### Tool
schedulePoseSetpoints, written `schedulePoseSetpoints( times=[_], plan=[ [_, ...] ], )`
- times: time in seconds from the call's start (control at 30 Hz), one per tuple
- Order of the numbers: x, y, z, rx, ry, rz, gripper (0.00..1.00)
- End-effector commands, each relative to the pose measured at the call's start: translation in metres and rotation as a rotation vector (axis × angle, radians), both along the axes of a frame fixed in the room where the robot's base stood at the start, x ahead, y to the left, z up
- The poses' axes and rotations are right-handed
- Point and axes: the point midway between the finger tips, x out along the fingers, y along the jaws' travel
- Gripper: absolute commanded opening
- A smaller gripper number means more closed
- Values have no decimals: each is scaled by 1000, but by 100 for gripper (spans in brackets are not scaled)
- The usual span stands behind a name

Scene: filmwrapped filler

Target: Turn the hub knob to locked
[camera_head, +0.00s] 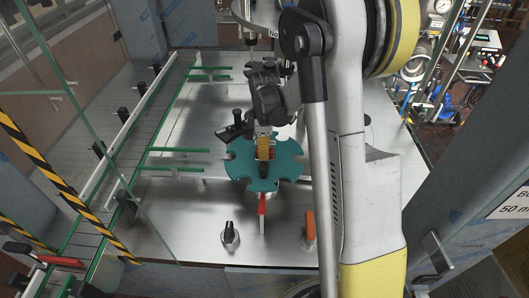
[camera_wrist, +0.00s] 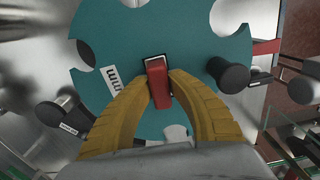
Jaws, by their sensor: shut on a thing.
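The teal star wheel (camera_head: 240,167) with notched edges lies flat on the steel table, and it fills much of the wrist view (camera_wrist: 190,35). The red hub knob (camera_wrist: 157,80) stands in a dark recess with a pale edge at the wheel's middle. Its long side runs nearly up and down in the wrist view, slightly tilted. My gripper (camera_wrist: 160,88) has its yellow fingers closed on both sides of the knob. In the head view my gripper (camera_head: 264,147) is over the wheel's middle and hides the knob. A white label with dark marks (camera_wrist: 113,79) is on the wheel, left of the knob.
Two black handles (camera_wrist: 232,76) (camera_wrist: 62,110) stand at either side of the knob. At the table's front are a black knob (camera_head: 229,235), a red lever (camera_head: 262,205) and an orange lever (camera_head: 310,226). Green guide rails (camera_head: 180,149) run along the left.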

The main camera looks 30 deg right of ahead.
Motion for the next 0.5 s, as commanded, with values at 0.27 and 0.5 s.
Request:
schedulePoseSetpoints(
  times=[0.27,0.5],
  plan=[
    [-1,0,-3,1,1,-191,0],
    [-1,0,-3,1,1,-419,0]
  ],
)
